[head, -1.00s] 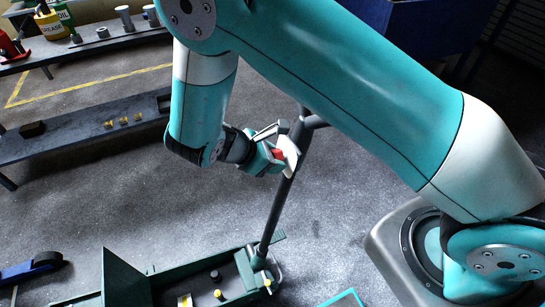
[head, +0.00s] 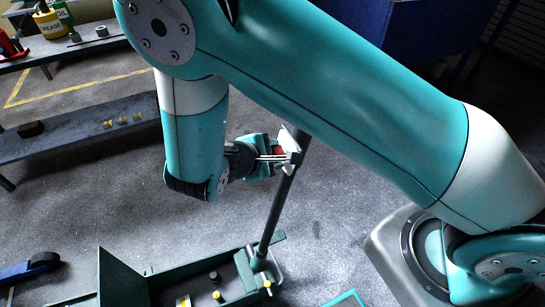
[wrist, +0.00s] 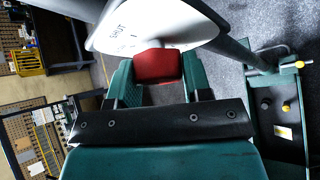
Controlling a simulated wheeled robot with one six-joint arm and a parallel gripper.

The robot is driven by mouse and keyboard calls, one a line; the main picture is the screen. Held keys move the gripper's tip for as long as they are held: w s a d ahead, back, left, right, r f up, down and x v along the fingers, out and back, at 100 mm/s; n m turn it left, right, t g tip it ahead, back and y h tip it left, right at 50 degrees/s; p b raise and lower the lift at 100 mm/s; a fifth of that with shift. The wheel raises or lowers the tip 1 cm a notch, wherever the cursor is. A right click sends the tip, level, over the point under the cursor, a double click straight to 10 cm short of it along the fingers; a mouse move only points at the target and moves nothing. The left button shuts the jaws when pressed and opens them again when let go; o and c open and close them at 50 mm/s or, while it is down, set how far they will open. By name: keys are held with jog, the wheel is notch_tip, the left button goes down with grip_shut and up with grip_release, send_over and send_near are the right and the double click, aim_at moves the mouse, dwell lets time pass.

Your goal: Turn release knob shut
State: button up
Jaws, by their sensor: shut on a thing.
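The red release knob (wrist: 158,66) sits between the two teal fingers of my gripper (wrist: 158,80) in the wrist view. My gripper is shut on it. A white tag or plate (wrist: 150,25) with small lettering is just beyond the knob. In the head view, my gripper (head: 283,154) meets the upper part of the dark jack handle (head: 273,215) from the left, and a little red of the knob (head: 280,149) shows. The handle slants up from the green trolley jack (head: 125,280) on the floor. The knob's turn angle cannot be read.
A low dark bench (head: 80,135) with small brass pieces stands at the left. A shelf behind holds a yellow grease can (head: 48,25) and other items. A blue tool (head: 30,268) lies at lower left. Grey floor between bench and jack is clear.

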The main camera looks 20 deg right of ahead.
jog(key=shift+m+t+h+b, duration=0.5)
jog(key=shift+m+t+b, duration=0.55)
jog(key=shift+m, duration=0.25)
jog(key=o, duration=0.9)
jog(key=b+v, duration=0.1)
jog(key=v, duration=1.6)
jog(key=shift+s+a, duration=0.15)
jog(key=shift+r, duration=0.1)
